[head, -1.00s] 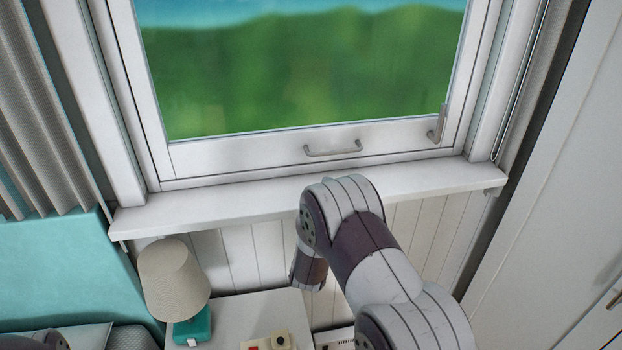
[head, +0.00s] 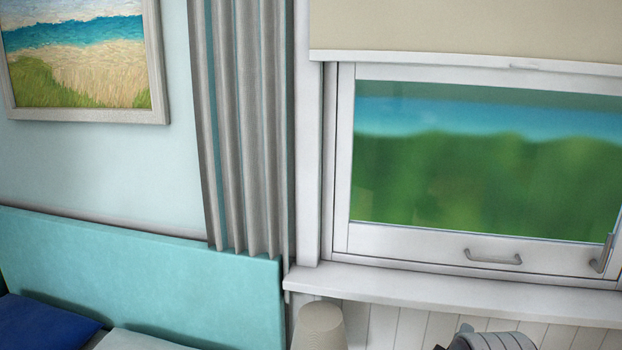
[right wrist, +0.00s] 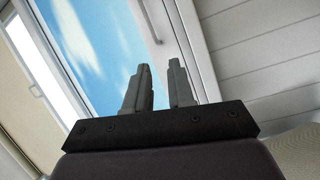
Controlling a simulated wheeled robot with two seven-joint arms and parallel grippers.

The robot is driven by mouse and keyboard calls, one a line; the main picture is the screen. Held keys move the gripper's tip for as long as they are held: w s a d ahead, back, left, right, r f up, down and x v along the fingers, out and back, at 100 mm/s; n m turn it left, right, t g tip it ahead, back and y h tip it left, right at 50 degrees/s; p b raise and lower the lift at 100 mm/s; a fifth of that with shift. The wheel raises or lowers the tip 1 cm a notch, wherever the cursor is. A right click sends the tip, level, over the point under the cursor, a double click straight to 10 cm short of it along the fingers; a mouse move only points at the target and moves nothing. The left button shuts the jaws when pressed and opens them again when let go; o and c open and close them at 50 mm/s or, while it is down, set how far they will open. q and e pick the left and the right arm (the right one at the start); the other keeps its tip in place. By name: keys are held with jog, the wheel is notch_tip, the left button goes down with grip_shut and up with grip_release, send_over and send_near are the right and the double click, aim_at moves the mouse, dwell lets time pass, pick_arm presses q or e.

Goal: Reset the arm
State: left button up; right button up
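My right gripper (right wrist: 159,66) shows in the right wrist view with two grey fingers standing apart on a dark bar. The gap between them is narrow and empty, and the fingers touch nothing. In the head view only the top of my right arm shows at the bottom edge, right of the lampshade and below the window sill. My left gripper is in neither view.
The window sill (head: 450,292) runs above my right arm, under a window with a handle (head: 493,257). A beige lampshade (head: 319,326) stands at the bottom edge. A teal headboard (head: 150,275), pillows (head: 40,325) and a grey curtain (head: 240,130) are at left.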

notch_tip(320, 180, down, 8)
jog(key=a+m+g+y, duration=0.2)
jog(key=g+y, duration=0.1)
jog(key=y, duration=0.1)
jog(key=s+a+f+m+g+y, duration=0.3)
jog(key=s+a+f+g+y, duration=0.15)
jog(key=s+a, duration=0.25)
jog(key=s+a+r+m+g+y, duration=0.1)
jog(key=s+a+r+g, duration=0.1)
jog(key=s, duration=0.7)
jog(key=s+a+r+m+g+y, duration=0.1)
jog(key=s+a+r+m+g, duration=0.1)
jog(key=s+r+g, duration=0.2)
jog(key=s+r+p, duration=0.1)
jog(key=s+r, duration=0.2)
jog(key=s, duration=0.2)
jog(key=shift+r, duration=0.2)
jog(key=shift+s+a+g, duration=0.1)
jog(key=shift+s+g, duration=0.1)
jog(key=shift+g, duration=0.05)
